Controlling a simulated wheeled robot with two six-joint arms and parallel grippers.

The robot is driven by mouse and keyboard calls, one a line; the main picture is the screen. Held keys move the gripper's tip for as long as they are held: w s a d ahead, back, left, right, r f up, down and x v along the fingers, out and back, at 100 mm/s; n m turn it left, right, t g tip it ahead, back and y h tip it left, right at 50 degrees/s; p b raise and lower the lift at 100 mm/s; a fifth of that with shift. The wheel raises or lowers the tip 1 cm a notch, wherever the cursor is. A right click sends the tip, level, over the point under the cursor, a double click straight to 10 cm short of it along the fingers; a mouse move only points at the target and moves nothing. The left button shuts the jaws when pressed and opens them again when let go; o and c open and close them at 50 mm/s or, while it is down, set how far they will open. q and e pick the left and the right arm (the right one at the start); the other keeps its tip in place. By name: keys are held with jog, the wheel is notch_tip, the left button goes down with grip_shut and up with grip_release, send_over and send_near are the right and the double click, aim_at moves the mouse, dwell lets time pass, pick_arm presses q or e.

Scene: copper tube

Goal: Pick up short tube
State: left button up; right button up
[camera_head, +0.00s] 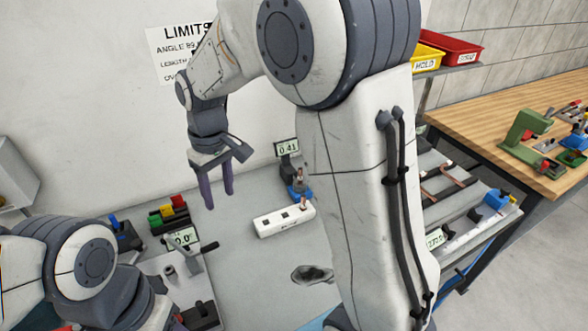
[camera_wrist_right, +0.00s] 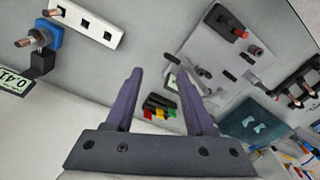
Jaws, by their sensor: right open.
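A short copper-coloured tube (camera_head: 301,174) shows at the blue device beside the 0.41 display, partly hidden by my right arm. In the right wrist view a copper-coloured piece (camera_wrist_right: 24,43) sticks out of the blue device at the upper left. I cannot tell whether this is the short tube of the task. Other copper-coloured tubes (camera_head: 440,181) lie on the rack at the right. My right gripper (camera_head: 219,200) is open and empty, pointing down above the grey table, left of the blue device. Its two fingers also show in the right wrist view (camera_wrist_right: 160,77). My left gripper is out of sight.
A white block with square holes (camera_head: 284,221) lies near the blue device (camera_head: 300,192). A wooden bench (camera_head: 520,115) and yellow (camera_head: 428,58) and red (camera_head: 455,48) bins are at right.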

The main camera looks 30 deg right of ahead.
jog(key=w+d+f+m, duration=0.1)
jog(key=w+d, duration=0.5)
jog(key=d, duration=0.1)
jog(key=m+p, duration=0.2)
send_over(300, 168)
jog(key=a, duration=0.1)
notch_tip(300, 168, down, 6)
jog(key=shift+h, duration=0.3)
jog(key=f, duration=0.2)
jog(key=f+p, duration=0.1)
jog(key=f, duration=0.1)
jog(key=shift+s+d+f, duration=0.1)
jog(key=shift+d+f, duration=0.1)
jog(key=shift+f, duration=0.35)
jog(key=f+p, duration=0.2)
jog(key=f, duration=0.1)
jog(key=f+p, duration=0.1)
jog(key=shift+d+f, duration=0.3)
jog(key=shift+f, duration=0.4)
grip_shut()
